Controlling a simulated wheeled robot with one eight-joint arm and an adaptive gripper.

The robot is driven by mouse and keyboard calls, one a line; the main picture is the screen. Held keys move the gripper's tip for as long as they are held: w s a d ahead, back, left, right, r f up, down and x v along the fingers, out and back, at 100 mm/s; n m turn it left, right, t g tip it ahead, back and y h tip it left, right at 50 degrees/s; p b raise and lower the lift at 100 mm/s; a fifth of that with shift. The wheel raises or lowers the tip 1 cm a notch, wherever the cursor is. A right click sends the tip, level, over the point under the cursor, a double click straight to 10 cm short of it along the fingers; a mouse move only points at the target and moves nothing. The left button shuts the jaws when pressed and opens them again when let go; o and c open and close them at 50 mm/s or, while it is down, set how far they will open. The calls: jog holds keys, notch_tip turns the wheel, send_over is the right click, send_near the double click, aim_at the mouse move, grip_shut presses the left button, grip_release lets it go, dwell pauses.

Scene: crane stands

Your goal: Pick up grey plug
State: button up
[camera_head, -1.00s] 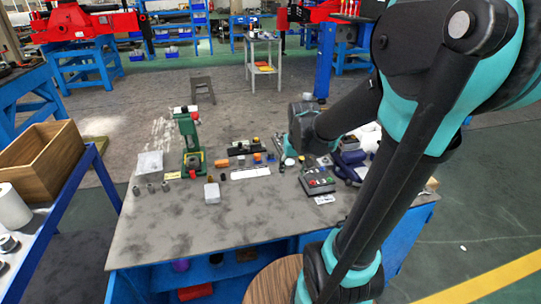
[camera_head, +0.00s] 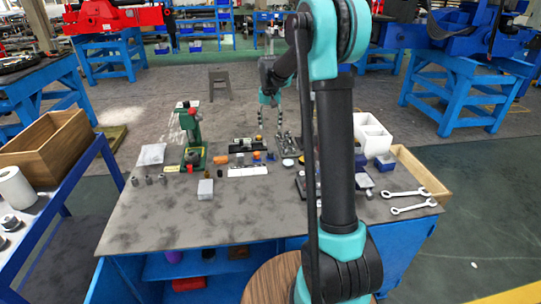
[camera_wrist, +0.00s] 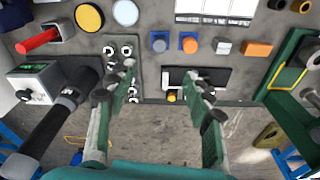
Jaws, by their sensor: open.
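In the wrist view a grey plug-like piece (camera_wrist: 159,45) with a blue part sits near the top centre of the grey table, left of a similar orange-and-blue piece (camera_wrist: 188,43). It shows small in the head view (camera_head: 270,157). I cannot tell for sure that it is the grey plug; a pale grey block (camera_wrist: 222,46) lies to its right in the wrist view. My gripper (camera_wrist: 166,77) is open and empty, fingers spread above the table's far side. It also shows in the head view (camera_head: 269,136), pointing down, apart from the pieces.
An orange block (camera_wrist: 257,48) lies beside the pale block. A black device (camera_wrist: 215,76) and a metal holed plate (camera_wrist: 122,48) lie close to the fingers. A green press (camera_head: 193,140) stands to the left in the head view. Two wrenches (camera_head: 409,200) lie at the right.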

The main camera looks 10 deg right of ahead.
aim_at(271, 152)
jog(key=f, duration=0.5)
jog(key=w+f, duration=0.1)
jog(key=f, duration=0.4)
jog(key=w+f, duration=0.1)
jog(key=f, duration=0.4)
jog(key=shift+d, duration=0.2)
jog(key=shift+s, duration=0.1)
grip_shut()
